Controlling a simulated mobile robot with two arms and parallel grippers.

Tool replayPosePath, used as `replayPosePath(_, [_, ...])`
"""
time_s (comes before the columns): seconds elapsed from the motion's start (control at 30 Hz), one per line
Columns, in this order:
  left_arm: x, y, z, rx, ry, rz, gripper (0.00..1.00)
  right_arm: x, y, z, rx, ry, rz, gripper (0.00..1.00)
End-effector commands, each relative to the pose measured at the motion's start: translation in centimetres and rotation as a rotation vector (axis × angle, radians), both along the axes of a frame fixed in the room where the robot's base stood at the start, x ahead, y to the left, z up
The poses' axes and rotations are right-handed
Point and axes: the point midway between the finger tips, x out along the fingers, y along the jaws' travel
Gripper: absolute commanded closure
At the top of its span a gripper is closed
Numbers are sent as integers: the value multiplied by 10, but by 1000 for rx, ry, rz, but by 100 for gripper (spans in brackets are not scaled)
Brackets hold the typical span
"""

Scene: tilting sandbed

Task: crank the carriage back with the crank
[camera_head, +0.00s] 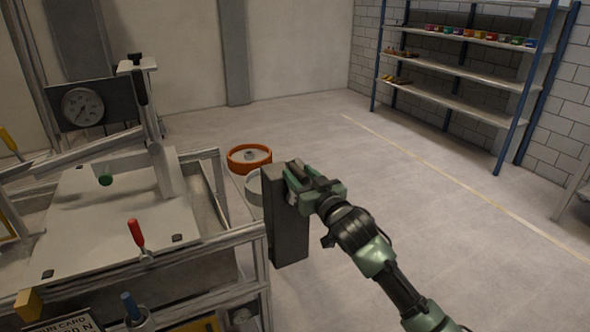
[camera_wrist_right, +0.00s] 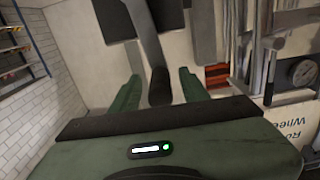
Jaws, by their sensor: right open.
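My right gripper (camera_head: 298,182) is at the upper part of a dark upright block (camera_head: 290,235) at the bench's right end. In the right wrist view its two green fingers (camera_wrist_right: 159,78) stand apart, with a dark bar (camera_wrist_right: 158,88), apparently the crank's handle, between them. I cannot tell whether they touch it. The crank is mostly hidden behind my gripper in the head view. A pale upright post with a crosspiece, apparently the carriage (camera_head: 165,170), stands over the sandbed bench (camera_head: 90,215). My left gripper is not in view.
A round dial (camera_head: 82,107) stands behind. An orange ring-shaped object (camera_head: 249,158) is beyond the bench.

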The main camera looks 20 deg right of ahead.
Motion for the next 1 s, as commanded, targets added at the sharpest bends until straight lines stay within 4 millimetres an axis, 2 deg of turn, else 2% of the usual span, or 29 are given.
replayPosePath(0.2, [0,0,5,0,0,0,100,25,1,1,2,-1,1,55])
replayPosePath(0.57, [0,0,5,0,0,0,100,30,2,0,3,0,1,55])
replayPosePath(0.73, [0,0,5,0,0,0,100,30,2,0,3,0,1,99])
replayPosePath(1.0, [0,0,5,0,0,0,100,30,2,0,5,0,2,100])
